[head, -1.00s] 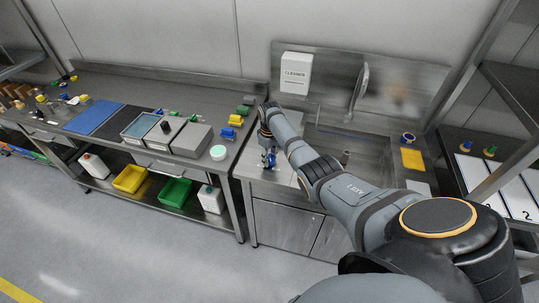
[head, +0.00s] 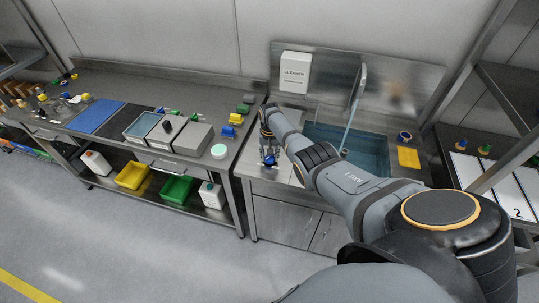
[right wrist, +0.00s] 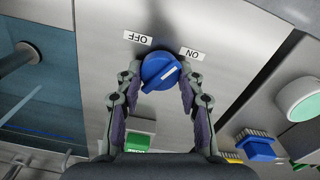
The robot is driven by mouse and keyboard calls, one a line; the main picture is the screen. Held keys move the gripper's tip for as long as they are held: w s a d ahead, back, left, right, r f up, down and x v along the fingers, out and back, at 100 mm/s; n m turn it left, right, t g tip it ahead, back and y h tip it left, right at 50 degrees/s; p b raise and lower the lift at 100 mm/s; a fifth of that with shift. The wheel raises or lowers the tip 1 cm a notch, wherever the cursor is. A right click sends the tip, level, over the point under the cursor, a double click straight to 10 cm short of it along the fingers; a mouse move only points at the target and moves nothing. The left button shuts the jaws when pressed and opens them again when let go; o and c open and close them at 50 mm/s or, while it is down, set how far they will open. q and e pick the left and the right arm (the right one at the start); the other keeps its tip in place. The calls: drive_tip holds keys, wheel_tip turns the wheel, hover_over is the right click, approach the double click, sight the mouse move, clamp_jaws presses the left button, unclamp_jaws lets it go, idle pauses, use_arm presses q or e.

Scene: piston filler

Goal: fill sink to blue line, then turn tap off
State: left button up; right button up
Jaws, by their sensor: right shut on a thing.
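The tap knob (right wrist: 160,70) is blue with a white pointer mark, which points toward the ON label (right wrist: 192,53); the OFF label (right wrist: 138,38) is to its left in the right wrist view. My right gripper (head: 268,158) is shut around the knob, with one finger on each side in the wrist view (right wrist: 161,80). The sink (head: 362,158) holds blue-tinted water (right wrist: 40,95). A thin stream falls from the tall curved tap (head: 357,88). My left gripper is out of view.
A cleaner box (head: 295,72) hangs on the splashback. A yellow sponge (head: 408,157) and a blue ring-shaped item (head: 405,136) are right of the sink. The workbench at left holds grey boxes (head: 193,139), a blue mat (head: 95,116) and brushes.

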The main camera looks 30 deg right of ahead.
sight(270, 157)
drive_tip(key=shift+m, duration=1.5)
drive_tip(key=o, duration=1.2)
wheel_tip(270, 157, up, 12)
